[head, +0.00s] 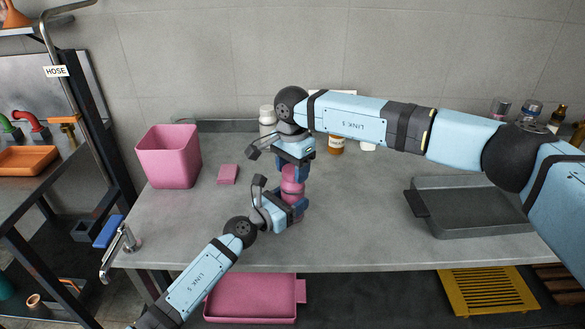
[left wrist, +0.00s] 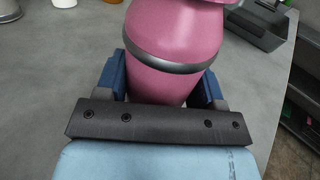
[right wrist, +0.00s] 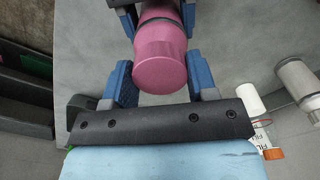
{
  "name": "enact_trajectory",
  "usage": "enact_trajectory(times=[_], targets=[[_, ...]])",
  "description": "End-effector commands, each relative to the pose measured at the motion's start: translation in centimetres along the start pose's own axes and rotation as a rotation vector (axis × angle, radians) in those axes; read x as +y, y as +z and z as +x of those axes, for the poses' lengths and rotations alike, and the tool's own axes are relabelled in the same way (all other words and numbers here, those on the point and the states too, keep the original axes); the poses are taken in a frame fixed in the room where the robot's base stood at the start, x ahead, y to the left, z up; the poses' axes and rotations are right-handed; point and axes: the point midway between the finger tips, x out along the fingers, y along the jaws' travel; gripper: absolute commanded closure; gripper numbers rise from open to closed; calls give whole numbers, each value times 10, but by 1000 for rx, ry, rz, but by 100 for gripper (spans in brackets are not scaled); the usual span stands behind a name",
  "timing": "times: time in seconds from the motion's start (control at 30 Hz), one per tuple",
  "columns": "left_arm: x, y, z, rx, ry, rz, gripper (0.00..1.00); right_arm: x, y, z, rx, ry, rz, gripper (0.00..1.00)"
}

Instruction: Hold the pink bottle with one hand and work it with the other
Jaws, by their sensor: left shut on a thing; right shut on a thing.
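The pink bottle (head: 291,187) is roughly upright over the front middle of the grey counter; its base is hidden, so I cannot tell whether it touches the counter. My left gripper (head: 290,208) is shut on its lower body. In the left wrist view the bottle (left wrist: 172,40) sits between the blue fingers, with a dark band around it above them. My right gripper (head: 293,160) is above the left one, shut on the bottle's top. In the right wrist view the pink top (right wrist: 160,68) is between the fingers.
A grey tray (head: 470,215) lies right. Small bottles, one orange (head: 336,146), stand at the back behind my right arm. The counter between bottle and tray is clear.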

Motion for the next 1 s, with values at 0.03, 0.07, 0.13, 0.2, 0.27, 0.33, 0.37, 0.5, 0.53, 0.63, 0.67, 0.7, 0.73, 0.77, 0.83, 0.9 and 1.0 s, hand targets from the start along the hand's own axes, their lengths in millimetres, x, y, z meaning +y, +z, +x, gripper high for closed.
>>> enact_trajectory(times=[0.03, 0.07, 0.13, 0.2, 0.27, 0.33, 0.37, 0.5, 0.53, 0.63, 0.67, 0.7, 0.73, 0.77, 0.83, 0.9, 1.0], targets=[[0, 0, 0, 0, 0, 0, 100, 0, 0, 0, 0, 0, -2, 76], [0, 0, 0, 0, 0, 0, 100, 0, 0, 0, 0, 1, -3, 76], [0, 0, 0, 0, 0, 0, 100, 0, 0, 0, 0, 0, -2, 76], [0, 0, 0, 0, 0, 0, 100, 0, 0, 0, 0, 0, -2, 76], [0, 0, 0, 0, 0, 0, 100, 0, 0, 0, 0, 0, -1, 76], [0, 0, 0, 0, 0, 0, 100, 0, 0, 0, 0, 0, -1, 76], [0, 0, 0, 0, 0, 0, 100, 0, 0, 0, 0, 0, -1, 76], [0, 0, 0, 0, 0, 0, 100, 0, 0, -1, 0, 0, -1, 76], [0, 0, 0, 0, 0, 0, 100, 0, 0, -1, 0, 0, 0, 76], [0, 0, 0, 0, 0, 0, 100, 0, 0, -4, 0, -1, 0, 76], [0, 0, 0, 0, 0, 0, 100, 0, 0, -5, 0, -1, 0, 76], [0, 0, 0, 0, 0, 0, 100, 0, 0, -6, 0, -1, 0, 76], [0, 0, 0, 0, 0, 0, 100, 0, 0, -7, 0, -1, 0, 76], [0, 0, 0, 0, 0, 0, 100, 0, 0, -8, 0, -1, 0, 76], [0, 0, 0, 0, 0, 0, 100, 0, 0, -11, 0, -1, 0, 76], [0, 0, 0, 0, 0, 0, 100, 0, 0, -14, 1, -1, 0, 76], [0, 0, 0, 0, 0, 0, 100, 0, 0, -17, 1, -1, 0, 76]])
